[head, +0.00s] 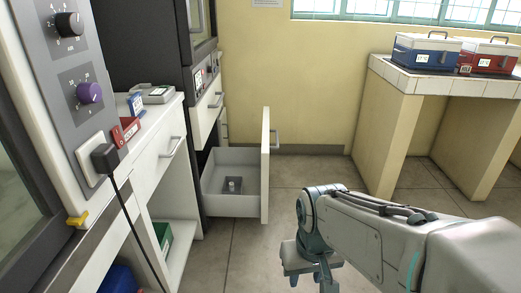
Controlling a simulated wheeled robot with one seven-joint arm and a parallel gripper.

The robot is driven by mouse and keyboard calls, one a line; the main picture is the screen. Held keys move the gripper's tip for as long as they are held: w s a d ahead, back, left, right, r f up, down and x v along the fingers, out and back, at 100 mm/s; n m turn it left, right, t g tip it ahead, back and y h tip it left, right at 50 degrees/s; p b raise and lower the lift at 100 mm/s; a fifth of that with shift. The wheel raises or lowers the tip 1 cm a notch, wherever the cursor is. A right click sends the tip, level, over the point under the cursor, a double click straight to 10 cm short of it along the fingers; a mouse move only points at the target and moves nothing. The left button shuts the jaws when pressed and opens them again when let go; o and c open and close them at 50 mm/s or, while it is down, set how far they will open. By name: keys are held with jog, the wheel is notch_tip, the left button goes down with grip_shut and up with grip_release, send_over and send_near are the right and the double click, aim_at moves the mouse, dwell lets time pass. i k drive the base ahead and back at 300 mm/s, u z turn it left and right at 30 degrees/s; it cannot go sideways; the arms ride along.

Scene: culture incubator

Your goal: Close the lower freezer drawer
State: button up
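The lower freezer drawer (241,208) is pulled out from the dark cabinet, low above the floor. It is a white open box, with a tall white front panel (265,165) seen nearly edge-on. A handle (275,137) sticks out on the panel's right side. A small grey metallic item (233,185) sits inside the drawer. My gripper (308,278) hangs at the bottom of the picture, to the right of and nearer than the drawer, apart from it. Its fingertips are partly cut off by the frame edge, so its opening is unclear.
An upper drawer (207,115) above appears shut. A white counter (155,160) and a grey control panel (75,70) line the left. A tiled bench (430,85) carries blue (425,52) and red boxes (488,55) at right. Floor right of the drawer is clear.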

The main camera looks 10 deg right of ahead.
aim_at(252, 164)
jog(key=z, duration=0.7)
jog(key=i, duration=0.85)
jog(key=z, duration=0.6)
jog(key=i, duration=1.05)
jog(key=u, duration=1.15)
jog(key=i, duration=0.7)
jog(key=u, duration=0.85)
jog(key=k, duration=0.4)
jog(key=z, duration=0.35)
jog(key=i, duration=0.55)
